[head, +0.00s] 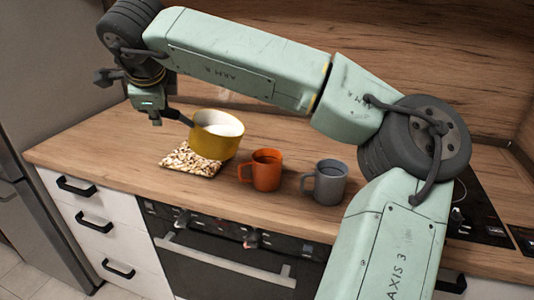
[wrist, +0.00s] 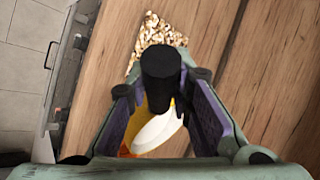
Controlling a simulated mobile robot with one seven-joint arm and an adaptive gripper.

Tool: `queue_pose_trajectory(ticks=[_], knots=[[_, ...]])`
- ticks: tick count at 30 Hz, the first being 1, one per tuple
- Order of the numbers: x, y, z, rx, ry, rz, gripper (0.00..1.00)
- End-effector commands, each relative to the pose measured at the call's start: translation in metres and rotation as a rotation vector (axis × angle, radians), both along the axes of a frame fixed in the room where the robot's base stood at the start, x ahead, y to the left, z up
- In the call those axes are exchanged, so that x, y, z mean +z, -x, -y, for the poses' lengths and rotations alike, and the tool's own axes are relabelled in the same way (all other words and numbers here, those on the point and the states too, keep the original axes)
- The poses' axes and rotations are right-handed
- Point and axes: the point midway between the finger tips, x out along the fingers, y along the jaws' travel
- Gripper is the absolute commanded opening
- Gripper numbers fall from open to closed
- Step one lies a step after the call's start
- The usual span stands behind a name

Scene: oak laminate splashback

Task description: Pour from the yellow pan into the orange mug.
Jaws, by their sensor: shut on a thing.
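The yellow pan (head: 215,145) is at the left of the counter, white inside, its dark handle pointing left. My gripper (head: 166,115) is shut on that handle; the wrist view shows the dark handle (wrist: 160,75) between the two fingers. The pan overlaps the back right part of a pebble-patterned mat (head: 188,161); I cannot tell whether it touches it. The orange mug (head: 266,170) stands upright to the right of and nearer than the pan, apart from it, its handle to the left. In the wrist view the fingers hide much of the pan.
A grey mug (head: 331,183) stands right of the orange mug, close to it. A dark hob (head: 480,215) is at the far right, partly behind my arm. The counter (head: 110,150) is bare at the left. Its front edge runs above drawers and an oven (head: 220,265).

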Motion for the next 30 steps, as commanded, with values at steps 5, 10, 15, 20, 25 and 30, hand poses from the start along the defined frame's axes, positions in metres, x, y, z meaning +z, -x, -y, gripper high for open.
queue_pose_trajectory(ticks=[5,10,15,20,25,30], knots=[[0.004,0.0,0.004,0.0,-0.021,0.003,0.0],[0.008,-0.001,0.007,0.0,-0.039,0.003,0.0],[0.011,-0.001,0.011,0.001,-0.059,0.003,0.0],[0.014,-0.001,0.015,-0.001,-0.076,0.002,0.0],[0.017,-0.001,0.018,0.0,-0.095,0.001,0.0],[0.02,-0.001,0.021,-0.001,-0.113,0.0,0.0]])
